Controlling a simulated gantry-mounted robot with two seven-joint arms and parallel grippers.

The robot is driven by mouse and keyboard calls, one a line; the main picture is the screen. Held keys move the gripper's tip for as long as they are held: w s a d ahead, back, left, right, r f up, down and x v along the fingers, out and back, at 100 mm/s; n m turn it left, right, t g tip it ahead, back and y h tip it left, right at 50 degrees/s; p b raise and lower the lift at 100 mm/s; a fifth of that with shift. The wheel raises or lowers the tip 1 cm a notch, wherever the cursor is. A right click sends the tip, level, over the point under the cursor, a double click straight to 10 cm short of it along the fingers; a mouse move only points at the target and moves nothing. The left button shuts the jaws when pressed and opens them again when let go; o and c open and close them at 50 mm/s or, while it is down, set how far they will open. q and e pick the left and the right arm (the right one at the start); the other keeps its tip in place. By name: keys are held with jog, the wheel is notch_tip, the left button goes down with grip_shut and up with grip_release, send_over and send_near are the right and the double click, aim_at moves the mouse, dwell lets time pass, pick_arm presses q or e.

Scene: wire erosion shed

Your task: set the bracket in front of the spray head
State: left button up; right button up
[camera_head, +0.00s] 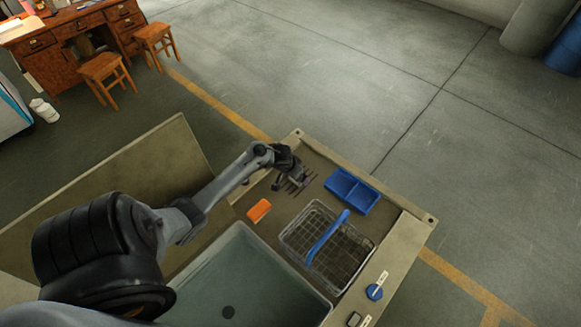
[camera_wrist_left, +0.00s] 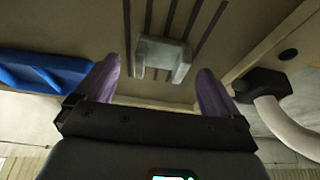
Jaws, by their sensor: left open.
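The bracket, a small grey block with two lugs, shows in the left wrist view (camera_wrist_left: 163,58). It lies over dark parallel strips on the bench, beyond and between the fingertips of my left gripper (camera_wrist_left: 157,82). The purple fingers are apart with nothing held between them. In the head view my left gripper (camera_head: 292,181) is low over the bench's back left corner and largely hides the bracket. A black head on a pale curved pipe, which looks like the spray head (camera_wrist_left: 265,82), is at the right in the wrist view. My right gripper is not in view.
A blue divided tray (camera_head: 351,191) and a wire basket (camera_head: 289,237) with a blue handle lie right of my left gripper. An orange block (camera_head: 259,210) lies in front of it. A sunken basin (camera_head: 245,285) fills the near part. A blue knob (camera_head: 374,292) is at the right.

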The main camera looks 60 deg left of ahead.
pick_arm(q)
jog(key=p+v, duration=0.3)
jog(key=v, duration=0.7)
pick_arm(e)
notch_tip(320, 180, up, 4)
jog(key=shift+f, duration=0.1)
